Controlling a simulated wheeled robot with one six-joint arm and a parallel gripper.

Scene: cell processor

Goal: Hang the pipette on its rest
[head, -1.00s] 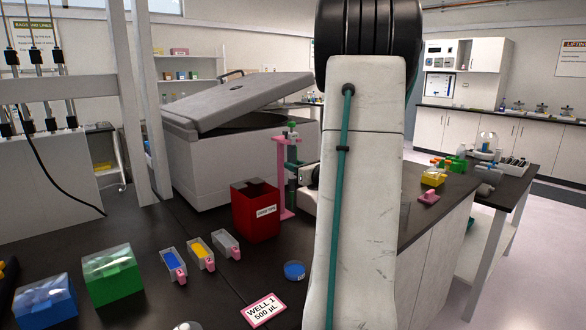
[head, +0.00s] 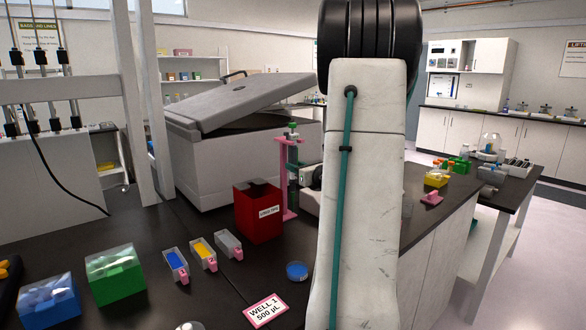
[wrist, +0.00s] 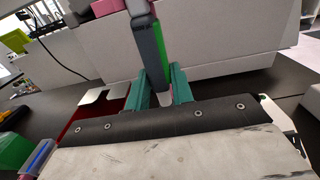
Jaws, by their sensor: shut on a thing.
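The pipette (head: 292,160) stands upright at the pink rest (head: 282,185), with its green top above the rest's upper arm. In the wrist view the grey and green pipette (wrist: 148,48) runs up between the teal fingers of my gripper (wrist: 160,88), which is shut on it. A pink part of the rest (wrist: 108,7) shows at the top of the wrist view, close to the pipette. I cannot tell whether the pipette touches the rest. In the head view my arm hides part of the gripper.
A red tip-waste bin (head: 257,210) stands just left of the rest. A large grey machine with a raised lid (head: 240,105) is behind. Several small troughs (head: 203,253), a blue dish (head: 297,271) and a WELL 1 card (head: 266,311) lie in front on the dark bench.

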